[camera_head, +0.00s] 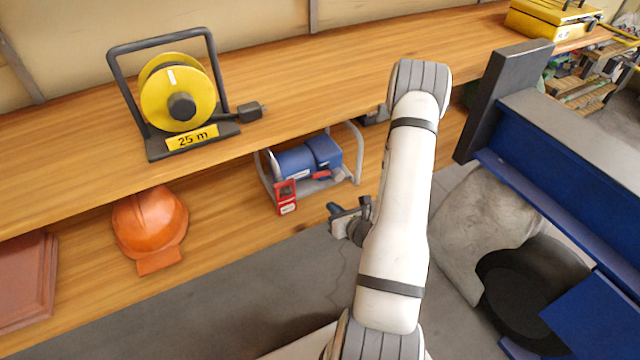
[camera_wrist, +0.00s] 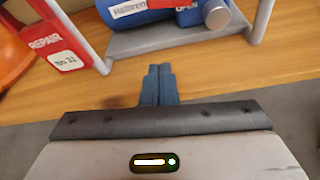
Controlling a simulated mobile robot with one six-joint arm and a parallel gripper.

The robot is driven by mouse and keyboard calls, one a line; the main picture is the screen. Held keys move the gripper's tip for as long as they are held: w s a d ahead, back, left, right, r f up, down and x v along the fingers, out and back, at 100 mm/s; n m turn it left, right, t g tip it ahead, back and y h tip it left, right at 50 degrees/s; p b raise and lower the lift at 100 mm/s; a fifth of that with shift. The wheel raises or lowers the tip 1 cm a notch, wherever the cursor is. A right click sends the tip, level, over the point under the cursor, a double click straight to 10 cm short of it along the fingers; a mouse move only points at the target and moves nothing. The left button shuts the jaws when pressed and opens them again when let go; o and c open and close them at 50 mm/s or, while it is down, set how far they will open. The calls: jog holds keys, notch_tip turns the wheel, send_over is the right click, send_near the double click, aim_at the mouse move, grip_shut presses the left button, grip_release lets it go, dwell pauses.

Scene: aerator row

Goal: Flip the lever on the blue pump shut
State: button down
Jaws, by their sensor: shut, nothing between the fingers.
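The blue pump (camera_head: 322,151) sits in a pale tubular frame (camera_head: 356,168) on the lower shelf. A red part that looks like its lever (camera_head: 320,176) is low on its front side. In the wrist view the pump (camera_wrist: 130,18) is cut off by the top edge, with only a sliver of red (camera_wrist: 168,3) and a round silver end (camera_wrist: 216,14) showing. I cannot tell the lever's position. My gripper (camera_head: 335,208) is in front of the shelf, below and right of the pump. Its fingers (camera_wrist: 159,70) are together and empty, apart from the frame's front bar.
A red tag reading REPAIR (camera_wrist: 60,45) hangs at the frame's left; it also shows in the head view (camera_head: 286,198). An orange helmet (camera_head: 150,220) lies further left. A yellow cable reel (camera_head: 180,90) stands on the upper shelf (camera_head: 60,150), which overhangs the pump.

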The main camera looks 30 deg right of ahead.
aim_at(321, 174)
jog(key=shift+w, duration=0.1)
jog(key=b+x, duration=0.2)
jog(key=x, duration=0.7)
jog(key=shift+a+f+b, duration=0.1)
jog(key=shift+f+b, duration=0.05)
jog(key=shift+b, duration=0.15)
jog(key=r, duration=0.2)
jog(key=shift+w+d+r, duration=0.25)
jog(key=shift+w+r, duration=0.05)
jog(key=shift+w, duration=0.05)
jog(key=shift+d+r, duration=0.1)
jog(key=shift+r, duration=0.55)
jog(key=shift+d, duration=0.15)
